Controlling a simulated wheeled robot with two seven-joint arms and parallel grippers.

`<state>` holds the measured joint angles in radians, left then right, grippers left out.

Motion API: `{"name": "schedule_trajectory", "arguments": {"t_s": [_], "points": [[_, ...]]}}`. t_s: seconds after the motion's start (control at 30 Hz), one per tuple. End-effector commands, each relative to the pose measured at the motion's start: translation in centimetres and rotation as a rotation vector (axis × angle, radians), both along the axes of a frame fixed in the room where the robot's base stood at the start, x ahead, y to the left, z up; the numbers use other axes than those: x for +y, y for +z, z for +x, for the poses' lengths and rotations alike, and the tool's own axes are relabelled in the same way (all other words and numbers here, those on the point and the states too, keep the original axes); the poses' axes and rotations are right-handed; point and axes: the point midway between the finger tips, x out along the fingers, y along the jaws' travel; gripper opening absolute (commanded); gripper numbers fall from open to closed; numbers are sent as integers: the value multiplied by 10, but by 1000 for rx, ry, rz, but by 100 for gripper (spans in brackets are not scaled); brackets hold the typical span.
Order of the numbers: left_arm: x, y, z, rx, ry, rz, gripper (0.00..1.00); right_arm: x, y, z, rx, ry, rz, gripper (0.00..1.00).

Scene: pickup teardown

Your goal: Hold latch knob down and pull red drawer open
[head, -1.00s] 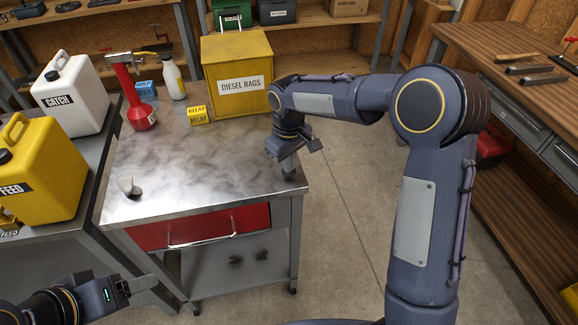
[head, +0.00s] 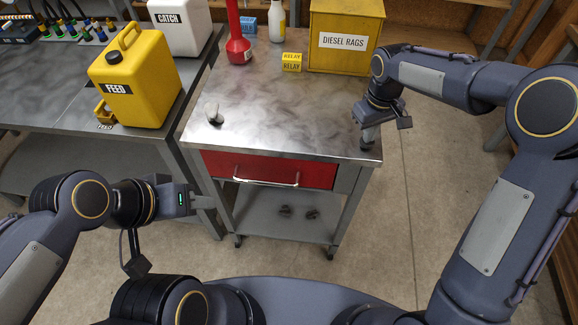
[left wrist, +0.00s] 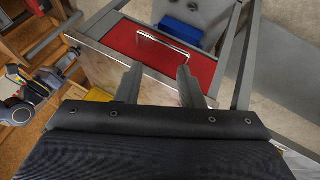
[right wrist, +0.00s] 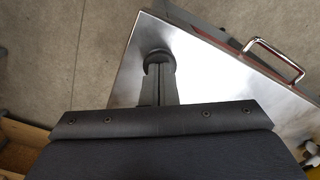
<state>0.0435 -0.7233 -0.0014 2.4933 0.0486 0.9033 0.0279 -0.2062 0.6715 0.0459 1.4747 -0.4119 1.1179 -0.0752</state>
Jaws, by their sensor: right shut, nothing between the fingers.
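The red drawer (head: 230,163) is closed in the front of the metal-topped cart, with a silver bar handle (head: 266,183). My left gripper (head: 210,202) is open and empty, left of and in front of the handle. In the left wrist view the handle (left wrist: 165,48) lies ahead of the spread fingers, apart from them. My right gripper (head: 368,134) is shut and points down at the cart's front right corner. In the right wrist view its fingertips are at the dark round latch knob (right wrist: 158,58), mostly covering it. Whether the knob is pressed down is unclear.
A yellow feed can (head: 135,80) stands on the left bench. The floor right of the cart is clear.

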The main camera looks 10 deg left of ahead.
Motion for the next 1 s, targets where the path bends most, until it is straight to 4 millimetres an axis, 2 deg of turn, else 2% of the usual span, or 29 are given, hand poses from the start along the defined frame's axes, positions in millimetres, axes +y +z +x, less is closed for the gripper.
{"name": "schedule_trajectory", "arguments": {"t_s": [0.17, 0.27, 0.6, 0.77, 1.0], "points": [[-10, -15, 6, 206, 146, -164, 34, 0, -2, -1, 5, 0, -1, 0], [-19, -28, 12, 394, 297, -315, 34, 0, -2, -1, 5, 0, -1, 0], [-39, -70, 49, 1080, 922, -851, 34, 0, -2, -1, 5, 0, -2, 0], [-38, -96, 72, 1412, 1235, -1097, 34, 0, -2, -1, 5, 0, -2, 0], [-23, -148, 103, 1934, 1688, -1467, 34, 0, -2, -1, 4, 0, -1, 0]]}}
